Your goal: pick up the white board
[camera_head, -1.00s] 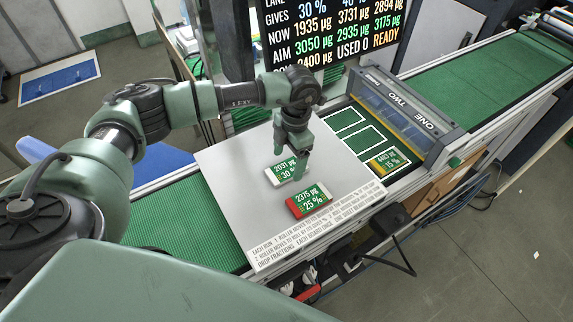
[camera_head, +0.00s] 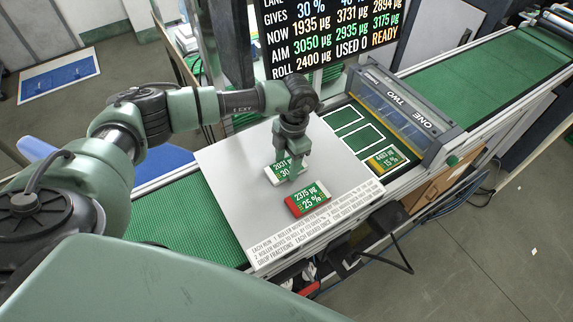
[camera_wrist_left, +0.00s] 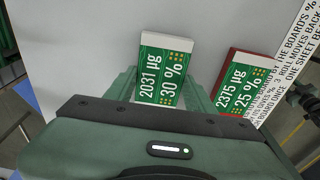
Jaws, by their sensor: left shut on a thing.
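The white board (camera_head: 279,168) is a small green card with a white end, marked 2031 µg and 30 %. It lies on the pale grey plate (camera_head: 235,165). It also shows in the left wrist view (camera_wrist_left: 165,75), between the two green fingers. My left gripper (camera_head: 291,174) points down over it and is shut on it, covering part of its print. The board appears to rest on the plate still; any gap under it cannot be told. My right gripper is not in view.
A red-ended board (camera_head: 308,199), marked 2375 µg and 25 %, lies close by on the plate. A yellow-ended board (camera_head: 384,159) lies in an outlined slot to the right. A roller unit (camera_head: 405,110) spans the green belt behind. The plate's left part is clear.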

